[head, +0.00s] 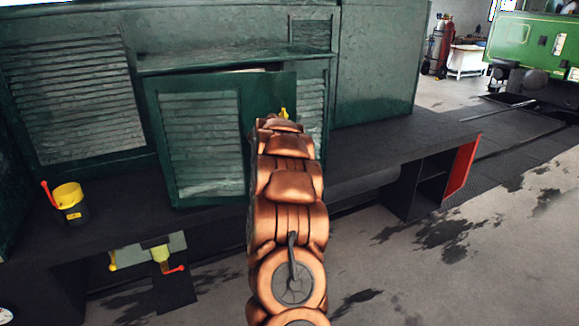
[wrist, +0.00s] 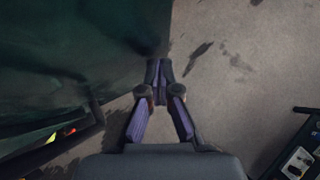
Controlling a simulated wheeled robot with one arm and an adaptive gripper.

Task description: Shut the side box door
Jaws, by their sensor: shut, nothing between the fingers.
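A green louvred door (head: 160,130) stands out from the tram's green side in the head view, with a gap along its top edge. A small yellow piece (head: 284,113) shows by its right part, beside my arm. Lower right, a black box (head: 432,172) under the running board is open at the front, with a red panel (head: 459,166) at its right. I cannot tell which is the side box door. My gripper (wrist: 159,72) is shut and empty in the wrist view, beside a dark green surface (wrist: 75,60); contact is unclear. In the head view my arm hides it.
A black running board (head: 110,210) juts out below, carrying a yellow cup-like fitting with a red lever (head: 68,200). Yellow and red levers (head: 165,258) hang beneath it. The grey floor (head: 520,240) is open at right; a green vehicle (head: 530,40) stands far back.

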